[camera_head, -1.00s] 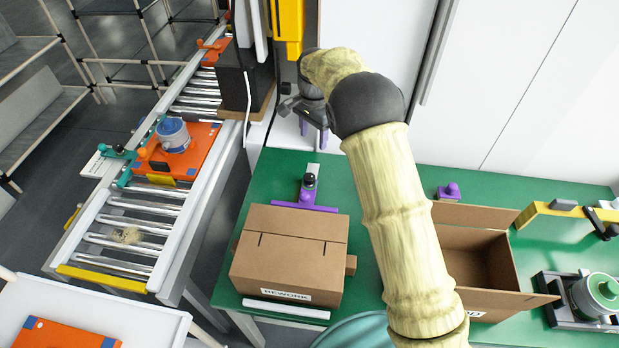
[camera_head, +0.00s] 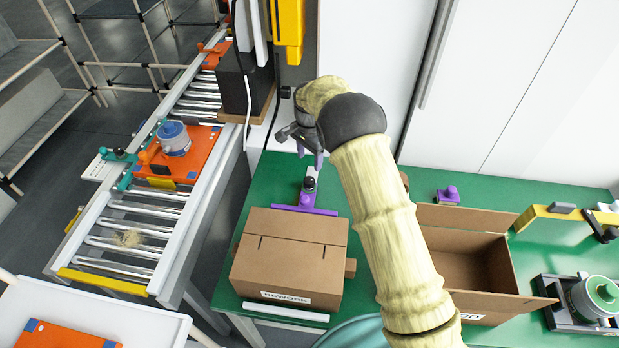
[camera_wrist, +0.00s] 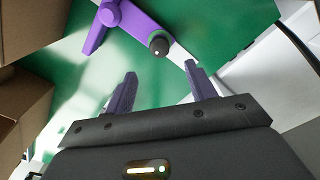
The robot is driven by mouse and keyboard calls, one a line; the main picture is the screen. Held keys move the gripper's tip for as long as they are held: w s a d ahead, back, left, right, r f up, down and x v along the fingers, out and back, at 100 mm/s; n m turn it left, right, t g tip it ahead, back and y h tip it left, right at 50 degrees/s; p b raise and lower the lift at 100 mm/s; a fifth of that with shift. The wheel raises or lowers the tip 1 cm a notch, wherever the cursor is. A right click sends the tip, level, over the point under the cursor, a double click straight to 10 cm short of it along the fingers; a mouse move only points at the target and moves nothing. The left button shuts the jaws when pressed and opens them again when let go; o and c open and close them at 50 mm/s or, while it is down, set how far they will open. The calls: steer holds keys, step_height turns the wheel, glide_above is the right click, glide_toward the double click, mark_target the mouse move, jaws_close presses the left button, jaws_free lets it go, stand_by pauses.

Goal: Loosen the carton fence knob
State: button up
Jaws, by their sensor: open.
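The carton fence is a purple bar (camera_head: 303,209) on the green table, behind the closed REWORK carton (camera_head: 288,258). Its dark round knob (camera_head: 309,183) stands at the back of the purple arm. In the wrist view the knob (camera_wrist: 158,45) is a black ball with a light dot, at the end of the purple fence (camera_wrist: 118,18). My gripper (camera_head: 312,160) is above and just behind the knob, pointing down. In the wrist view its two purple fingers (camera_wrist: 160,80) are apart with nothing between them, and the knob lies beyond their tips, apart from them.
An open carton (camera_head: 470,255) stands on the right of the table, near a second purple fixture (camera_head: 448,193). A roller conveyor (camera_head: 130,230) with an orange pallet runs at left. A dark press column (camera_head: 240,88) with a yellow part (camera_head: 288,30) stands behind my gripper.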

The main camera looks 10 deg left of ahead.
mark_target(309, 179)
step_height(309, 179, down, 10)
steer(key=shift+f+p, duration=0.1)
steer(key=shift+p, duration=0.55)
steer(key=c, duration=1)
